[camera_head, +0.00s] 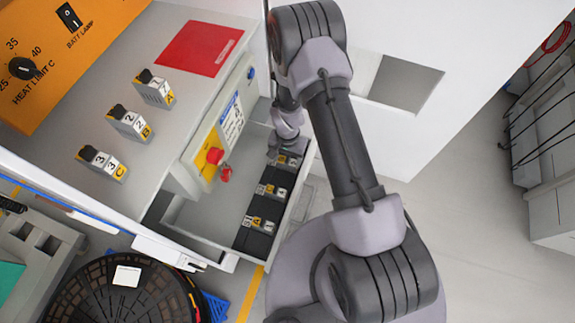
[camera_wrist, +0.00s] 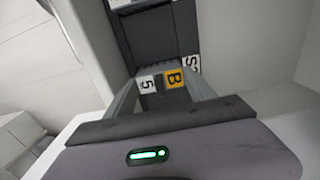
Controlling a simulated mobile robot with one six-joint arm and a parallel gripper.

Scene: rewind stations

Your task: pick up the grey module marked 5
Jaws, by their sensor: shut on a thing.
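The grey module marked 5 (camera_wrist: 160,84) shows in the wrist view, with a white 5 label and a yellow B label on its top. My gripper (camera_wrist: 162,92) has a finger on each side of it and is shut on it. In the head view my gripper (camera_head: 285,148) reaches down into the far end of the open drawer (camera_head: 212,216), over the module there. The labelled top of that module (camera_head: 288,161) is partly covered by my gripper. I cannot tell whether it is lifted off the drawer's floor.
Two more labelled modules (camera_head: 271,191) (camera_head: 259,223) sit in the same dark row. Several modules (camera_head: 130,122) stand on the grey bench top beside a red plate (camera_head: 201,48). A red knob (camera_head: 215,156) is on the panel above the drawer. Open floor (camera_head: 480,240) lies right.

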